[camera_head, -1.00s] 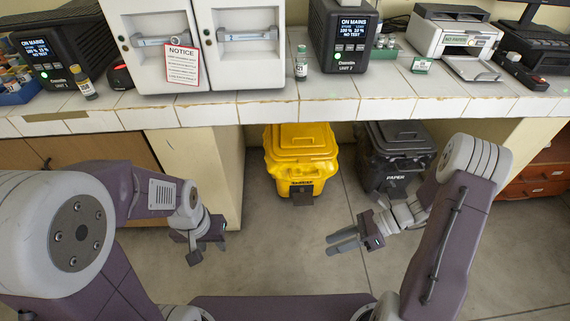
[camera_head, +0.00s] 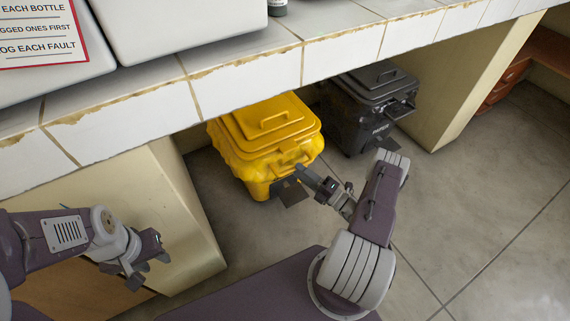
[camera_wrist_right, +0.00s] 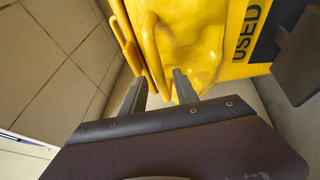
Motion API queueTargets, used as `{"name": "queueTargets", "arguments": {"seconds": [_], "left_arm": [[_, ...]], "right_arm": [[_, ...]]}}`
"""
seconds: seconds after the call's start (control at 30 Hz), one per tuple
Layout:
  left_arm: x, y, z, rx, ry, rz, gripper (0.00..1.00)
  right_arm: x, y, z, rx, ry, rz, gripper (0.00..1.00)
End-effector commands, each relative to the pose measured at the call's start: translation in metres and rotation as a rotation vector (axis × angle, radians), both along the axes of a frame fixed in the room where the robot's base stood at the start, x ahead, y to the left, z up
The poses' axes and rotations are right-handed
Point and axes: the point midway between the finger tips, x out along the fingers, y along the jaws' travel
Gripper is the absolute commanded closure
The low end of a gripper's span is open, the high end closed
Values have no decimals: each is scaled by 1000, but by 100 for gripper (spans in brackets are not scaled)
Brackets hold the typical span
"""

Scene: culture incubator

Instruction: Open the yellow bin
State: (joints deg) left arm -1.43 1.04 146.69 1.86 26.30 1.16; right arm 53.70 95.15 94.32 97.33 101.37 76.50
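My right gripper (camera_head: 304,174) is at the bin's front, near the lid's front edge. In the right wrist view its fingers (camera_wrist_right: 160,88) are apart, with a yellow loop-like handle (camera_wrist_right: 152,50) just ahead of and between them; contact cannot be told. The bin's side reads "USED". My left gripper (camera_head: 136,270) is away at the lower left, empty, its fingers apart.
A black bin (camera_head: 365,105) stands to the right of the yellow one. The tiled counter (camera_head: 240,75) overhangs both bins. A cream support wall (camera_head: 185,215) is left of the yellow bin. The floor (camera_head: 470,215) at right is clear.

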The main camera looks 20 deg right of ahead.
Motion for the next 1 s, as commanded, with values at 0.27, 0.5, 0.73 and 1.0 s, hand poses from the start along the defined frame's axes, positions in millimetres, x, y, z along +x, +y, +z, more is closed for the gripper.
{"name": "queueTargets", "arguments": {"seconds": [0.27,0.5,0.73,1.0], "left_arm": [[0,0,-25,0,0,0,64],[0,0,-26,0,0,0,64],[0,0,-26,0,0,0,64],[0,0,-26,0,0,0,64]], "right_arm": [[45,24,5,-3,0,4,64],[53,28,10,-2,0,2,64],[53,28,10,-2,0,2,94],[52,28,9,-2,0,3,100]]}}
